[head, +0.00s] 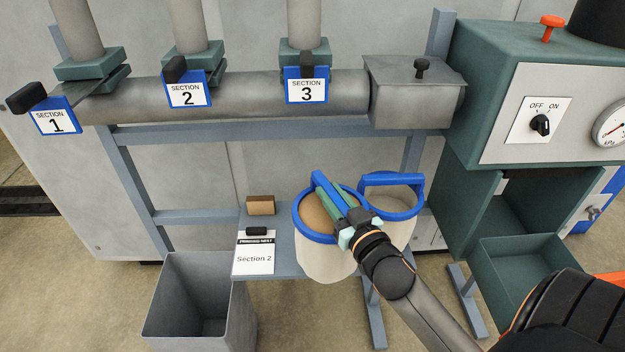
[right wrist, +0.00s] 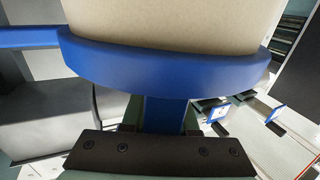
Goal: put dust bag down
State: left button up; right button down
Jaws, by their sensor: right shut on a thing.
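A cream dust bag (head: 322,262) with a blue rim and brown contents hangs from my right gripper (head: 345,226), which is shut on its blue handle. In the right wrist view the bag's blue rim (right wrist: 165,68) and cream side fill the top, close to the jaws. A second cream bag (head: 400,232) with a blue rim and handle stands behind and right of the held one, partly hidden by it and my arm. The held bag overlaps the front edge of the low shelf (head: 290,263); I cannot tell whether it touches the shelf. My left gripper is not in view.
A clipboard reading "Section 2" (head: 254,258) and a brown block (head: 261,205) are left on the shelf. A grey open bin (head: 188,315) stands on the floor. A green machine (head: 500,90) with an open drawer (head: 512,262) is at right. Pipes with section tags run above.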

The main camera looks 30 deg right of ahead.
aim_at(315, 171)
jog(key=w, duration=0.3)
jog(key=w+d, duration=0.1)
jog(key=w, duration=0.5)
jog(key=shift+d+r+p, duration=0.2)
jog(key=shift+r+p, duration=0.05)
jog(key=shift+p, duration=0.15)
jog(key=shift+w+f+b, duration=0.1)
jog(key=shift+f+b, duration=0.25)
jog(key=shift+f, duration=1.45)
jog(key=shift+f, duration=0.15)
jog(key=c, duration=0.7)
grip_release()
jog(key=shift+f, duration=0.2)
